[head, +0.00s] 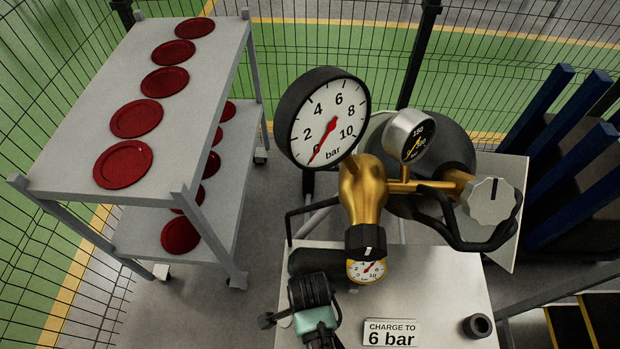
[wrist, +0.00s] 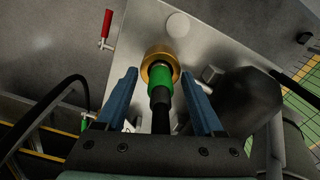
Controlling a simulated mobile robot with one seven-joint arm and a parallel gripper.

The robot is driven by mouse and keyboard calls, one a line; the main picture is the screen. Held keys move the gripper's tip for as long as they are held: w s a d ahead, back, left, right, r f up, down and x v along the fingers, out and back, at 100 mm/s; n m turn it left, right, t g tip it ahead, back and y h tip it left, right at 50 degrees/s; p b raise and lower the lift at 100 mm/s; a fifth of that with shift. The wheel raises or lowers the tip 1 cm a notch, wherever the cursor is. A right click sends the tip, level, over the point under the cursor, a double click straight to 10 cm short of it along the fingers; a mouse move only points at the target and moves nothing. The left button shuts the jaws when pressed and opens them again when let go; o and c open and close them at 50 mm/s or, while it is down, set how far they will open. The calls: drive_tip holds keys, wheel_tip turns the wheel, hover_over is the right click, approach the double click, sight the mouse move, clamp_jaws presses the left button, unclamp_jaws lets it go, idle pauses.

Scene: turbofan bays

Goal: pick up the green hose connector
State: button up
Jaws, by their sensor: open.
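The green hose connector (wrist: 160,78) shows in the wrist view, seated at a round brass fitting (wrist: 160,60), with a black hose (wrist: 160,118) running from it back toward my gripper. My gripper (wrist: 159,74) is open, with one blue finger on each side of the connector. Gaps show between the fingers and the connector, and I cannot tell the depth between them. In the head view I cannot make out the green connector or the fingertips.
A pale panel carries a red-handled lever (wrist: 106,24). A dark rounded body (wrist: 250,95) stands close on the right. The head view shows a large gauge (head: 325,117), brass regulator (head: 362,190), "CHARGE TO 6 bar" sign (head: 391,333) and a trolley (head: 90,75) with red discs.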

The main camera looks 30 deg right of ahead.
drive_tip(key=shift+c, duration=0.2)
clamp_jaws()
drive_tip(key=shift+r, duration=0.15)
